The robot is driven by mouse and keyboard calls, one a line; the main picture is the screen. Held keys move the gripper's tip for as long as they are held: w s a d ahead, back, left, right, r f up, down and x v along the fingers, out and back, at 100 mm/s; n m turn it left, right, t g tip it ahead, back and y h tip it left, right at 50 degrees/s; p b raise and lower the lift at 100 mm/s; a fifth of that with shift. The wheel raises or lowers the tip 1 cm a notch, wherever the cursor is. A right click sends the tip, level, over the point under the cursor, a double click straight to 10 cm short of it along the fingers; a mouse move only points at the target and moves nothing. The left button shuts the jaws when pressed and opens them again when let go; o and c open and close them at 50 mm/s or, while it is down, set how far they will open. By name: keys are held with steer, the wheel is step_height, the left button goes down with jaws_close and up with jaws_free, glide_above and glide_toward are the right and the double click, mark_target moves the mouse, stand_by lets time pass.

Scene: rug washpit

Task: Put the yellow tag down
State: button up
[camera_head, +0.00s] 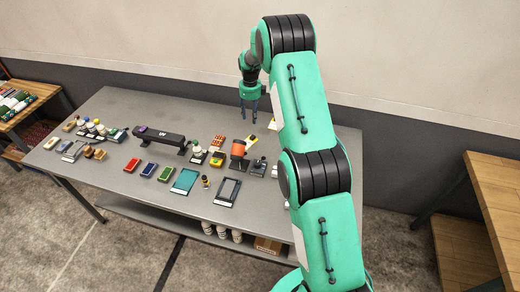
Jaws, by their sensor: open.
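My gripper (249,118) is open, with its fingers pointing down above the back part of the grey table. I see nothing between its fingers. A small pale yellow piece (272,124) lies just right of the gripper, partly hidden behind my arm; it may be the yellow tag, but it is too small to tell. A yellow and dark item (252,139) lies on the table a little below the gripper in the picture. Another yellow item (217,158) lies further left and nearer the front.
The grey table (120,195) holds many small items. A long dark device (160,137), an orange and black item (238,149), a teal panel (185,181) and a dark framed tray (228,191) stand among them. Wooden tables flank it. My arm hides the table's right part.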

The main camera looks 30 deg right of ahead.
steer(key=s+a+r+n+t, duration=0.1)
steer(key=s+a+r+n, duration=0.3)
steer(key=r, duration=0.6)
steer(key=s+a+r+n, duration=0.3)
steer(key=s+a+r, duration=0.1)
steer(key=r, duration=0.5)
steer(key=s+a+r+n+t, duration=0.1)
steer(key=s+a+r+n, duration=0.3)
steer(key=s+r, duration=0.3)
steer(key=s+a+r+n+t, duration=0.1)
steer(key=s+a+r+n, duration=0.3)
steer(key=s+r, duration=0.25)
steer(key=s+a+r+n+t, duration=0.1)
steer(key=s+a+r+n, duration=0.25)
steer(key=s, duration=0.45)
steer(key=s+a+r+n, duration=0.2)
steer(key=s+r+n, duration=0.15)
steer(key=s, duration=0.45)
steer(key=s+a+f+n, duration=0.1)
steer(key=s+n, duration=0.3)
steer(key=s, duration=0.4)
steer(key=s+a+f+n+t, duration=0.1)
steer(key=s+a+f+n, duration=0.1)
steer(key=s, duration=0.7)
steer(key=a+n, duration=0.1)
steer(key=n, duration=0.1)
steer(key=shift+s+n, duration=0.15)
steer(key=shift+n, duration=0.15)
